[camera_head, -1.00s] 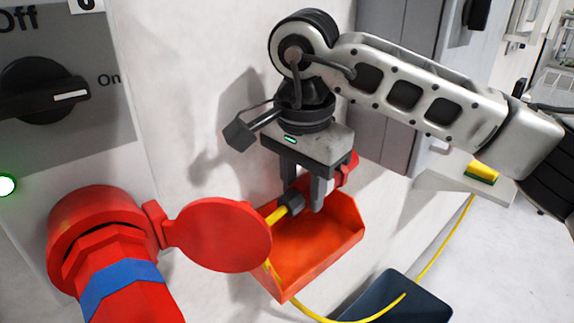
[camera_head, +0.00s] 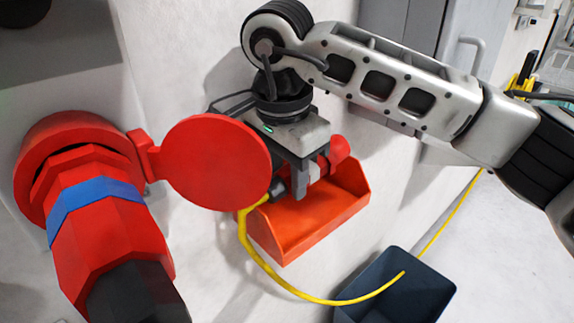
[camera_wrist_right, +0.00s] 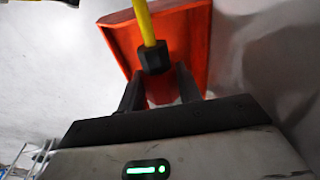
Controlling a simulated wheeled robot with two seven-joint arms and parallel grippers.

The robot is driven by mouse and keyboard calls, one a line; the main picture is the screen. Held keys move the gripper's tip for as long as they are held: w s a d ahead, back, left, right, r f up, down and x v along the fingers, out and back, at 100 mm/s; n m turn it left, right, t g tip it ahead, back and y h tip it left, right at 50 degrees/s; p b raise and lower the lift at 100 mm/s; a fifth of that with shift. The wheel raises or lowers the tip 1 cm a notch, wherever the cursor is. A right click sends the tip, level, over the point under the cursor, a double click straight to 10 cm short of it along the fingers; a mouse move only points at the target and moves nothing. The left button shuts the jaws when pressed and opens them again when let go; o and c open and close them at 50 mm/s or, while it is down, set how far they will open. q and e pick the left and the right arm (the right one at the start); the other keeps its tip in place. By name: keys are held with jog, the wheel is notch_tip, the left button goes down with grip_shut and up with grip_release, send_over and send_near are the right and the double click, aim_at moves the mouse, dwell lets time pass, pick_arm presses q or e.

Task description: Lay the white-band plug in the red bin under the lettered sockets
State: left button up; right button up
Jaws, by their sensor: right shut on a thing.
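My right gripper (camera_head: 303,188) is shut on a plug with a black cable nut (camera_head: 278,188), a red end (camera_head: 338,150) and a yellow cable. Its band is hidden by the fingers, so I cannot tell its colour. The plug lies roughly sideways at the opening of the red bin (camera_head: 318,222); I cannot tell if it touches the bin. In the right wrist view the nut (camera_wrist_right: 155,59) shows between the fingers (camera_wrist_right: 160,88), with the bin (camera_wrist_right: 192,35) behind. My left gripper is not in view. The lettered sockets' letters do not show.
A red plug with a blue band (camera_head: 95,205) sits in a socket at the left. Its round red lid (camera_head: 215,160) stands open close to my right gripper. A dark blue bin (camera_head: 425,280) is below right. The yellow cable (camera_head: 300,292) loops past the red bin's left end.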

notch_tip(320, 180, down, 3)
jog(key=shift+b, duration=1)
jog(key=shift+f+b, duration=0.85)
jog(key=shift+f, duration=0.25)
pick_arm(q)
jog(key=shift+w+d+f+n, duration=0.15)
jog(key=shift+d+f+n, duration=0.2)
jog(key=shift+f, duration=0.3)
pick_arm(e)
jog(key=shift+f, duration=0.15)
jog(key=o, duration=0.6)
jog(key=o, duration=0.7)
